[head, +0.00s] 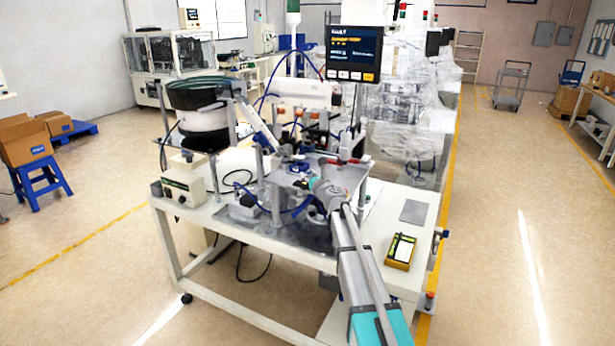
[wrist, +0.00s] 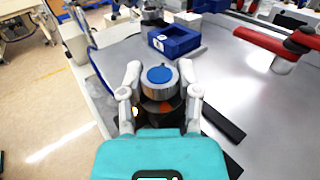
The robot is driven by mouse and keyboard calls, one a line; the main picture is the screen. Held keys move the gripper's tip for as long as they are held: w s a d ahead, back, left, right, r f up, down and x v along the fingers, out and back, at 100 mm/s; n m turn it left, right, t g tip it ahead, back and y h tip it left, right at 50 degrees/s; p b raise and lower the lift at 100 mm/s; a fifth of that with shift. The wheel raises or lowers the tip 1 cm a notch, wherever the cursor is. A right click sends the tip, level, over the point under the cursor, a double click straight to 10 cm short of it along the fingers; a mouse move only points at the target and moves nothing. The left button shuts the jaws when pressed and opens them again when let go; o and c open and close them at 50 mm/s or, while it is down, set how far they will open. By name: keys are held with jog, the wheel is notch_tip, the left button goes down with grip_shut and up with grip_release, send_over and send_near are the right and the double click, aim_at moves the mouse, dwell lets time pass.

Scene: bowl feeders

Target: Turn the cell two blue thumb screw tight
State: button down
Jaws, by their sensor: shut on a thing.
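The blue thumb screw (wrist: 159,75) shows in the wrist view as a round knob with a blue top and a grey rim. My gripper (wrist: 160,88) is shut around it, with one light finger on each side of the knob. What lies below the knob is mostly hidden by the knob and my gripper. In the head view my arm reaches over the white bench to the metal plate (head: 318,172), and the screw cannot be made out there.
A blue block (wrist: 174,40) stands on the plate beyond the knob, and a red-handled clamp (wrist: 270,45) is at the right. Black strips lie right of my gripper. A bowl feeder (head: 198,95) stands at the bench's left. A yellow device (head: 401,251) lies at the right.

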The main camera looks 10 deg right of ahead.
jog(key=shift+m+h, duration=0.3)
jog(key=shift+h, duration=0.1)
jog(key=shift+m+t+h, duration=0.4)
jog(key=shift+m+h, duration=1.4)
jog(key=shift+h, duration=1)
jog(key=shift+m+g+h, duration=0.3)
jog(key=shift+m+h, duration=0.7)
jog(key=shift+h, duration=0.7)
jog(key=shift+c, duration=1.5)
grip_release()
jog(key=shift+s, duration=0.1)
jog(key=v, duration=1.2)
